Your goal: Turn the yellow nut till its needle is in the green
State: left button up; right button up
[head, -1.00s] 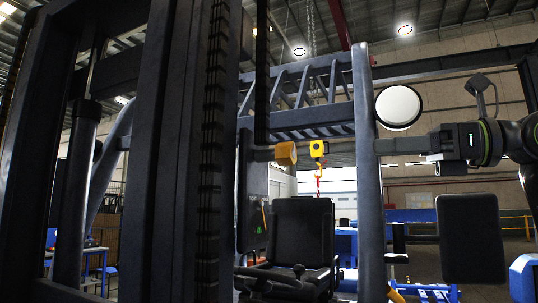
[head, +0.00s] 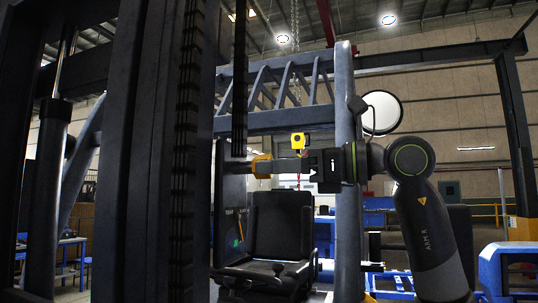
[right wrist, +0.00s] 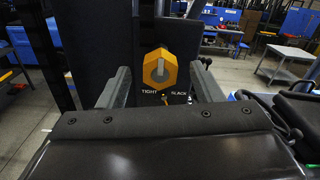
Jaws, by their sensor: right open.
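The yellow nut (head: 262,166) sits on the dark upright of the seated machine. In the right wrist view it is a hexagon (right wrist: 153,78) with a grey centre stub, above the words TIGHT and SLACK. My left gripper is not in view.
A black seat (head: 280,225) stands below the nut. A grey post (head: 346,240) rises beside my right arm, with a round mirror (head: 382,112) near its top. A yellow hoist block (head: 298,141) hangs behind. Dark mast rails (head: 145,150) fill the left.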

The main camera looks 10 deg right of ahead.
jog(key=shift+x, duration=1.2)
jog(key=shift+d, duration=0.1)
jog(key=c, duration=1)
